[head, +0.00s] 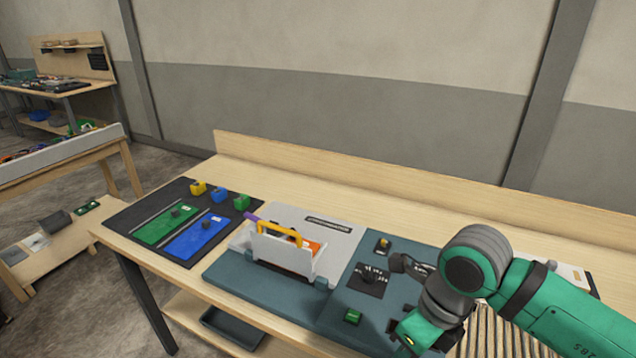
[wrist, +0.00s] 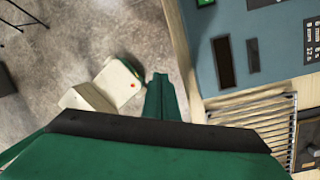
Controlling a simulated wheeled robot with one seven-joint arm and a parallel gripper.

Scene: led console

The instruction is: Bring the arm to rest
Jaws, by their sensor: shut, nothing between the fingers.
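My green and grey arm reaches in from the right in the head view, bent over the right part of the console. My gripper (wrist: 160,95) is shut and empty in the wrist view, its green fingers together over the table's front edge and the floor. In the head view its green end (head: 417,332) shows low by the console's front right. The console (head: 240,283) is a blue-grey panel on the wooden table, with a green button (head: 352,316), a dark switch plate (head: 369,280) and a white open box with a yellow handle (head: 279,232).
A black mat (head: 131,217) with green and blue plates lies left of the console. A slatted grille (wrist: 255,118) lies right of my gripper in the wrist view. The table's back strip is clear.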

